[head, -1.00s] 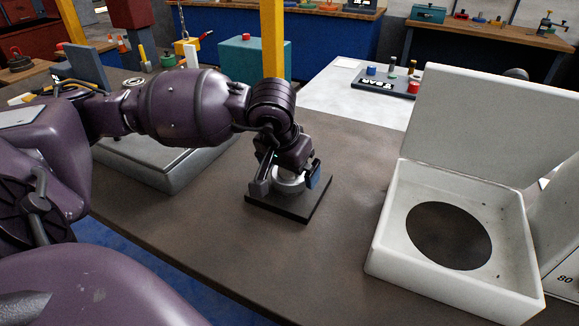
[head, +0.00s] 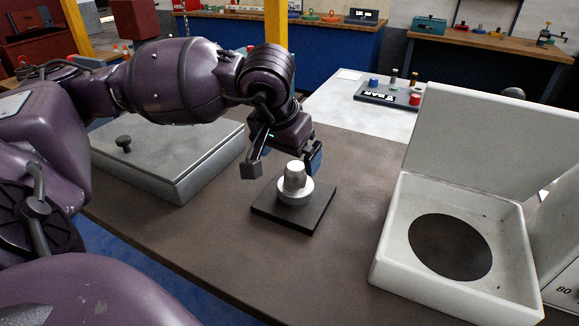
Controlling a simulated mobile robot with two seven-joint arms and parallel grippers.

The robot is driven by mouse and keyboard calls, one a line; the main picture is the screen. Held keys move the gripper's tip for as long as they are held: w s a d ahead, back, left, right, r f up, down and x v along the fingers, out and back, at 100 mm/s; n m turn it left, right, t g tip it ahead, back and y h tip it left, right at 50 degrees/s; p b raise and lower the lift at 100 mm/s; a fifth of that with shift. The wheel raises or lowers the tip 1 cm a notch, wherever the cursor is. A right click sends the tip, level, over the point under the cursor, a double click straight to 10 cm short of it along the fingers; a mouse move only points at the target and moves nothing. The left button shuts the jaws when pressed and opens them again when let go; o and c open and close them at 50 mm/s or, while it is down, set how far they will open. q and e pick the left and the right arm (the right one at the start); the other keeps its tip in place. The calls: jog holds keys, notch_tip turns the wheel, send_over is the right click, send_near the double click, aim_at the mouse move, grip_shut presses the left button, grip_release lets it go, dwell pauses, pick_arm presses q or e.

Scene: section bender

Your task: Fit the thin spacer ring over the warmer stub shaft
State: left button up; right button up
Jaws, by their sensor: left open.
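A short, pale metal stub shaft (head: 295,174) stands upright on a square black base plate (head: 312,217). A pale ring (head: 296,192) lies low around the shaft's foot, roughly level. I cannot tell whether it is the loose spacer ring or a shoulder of the stub. My left gripper (head: 283,163) is open, its fingers spread either side of the shaft's upper part and slightly behind it, apart from the ring. Nothing shows between the fingers except the shaft top. My right gripper is not in view.
A white box with a raised lid and a dark round patch (head: 450,247) stands at right. A flat grey lidded box (head: 170,155) with a black knob lies at left. The brown tabletop (head: 345,170) is bare around the plate. A control panel (head: 388,95) stands behind.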

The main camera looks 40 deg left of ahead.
pick_arm(q)
jog(key=shift+v, duration=1.05)
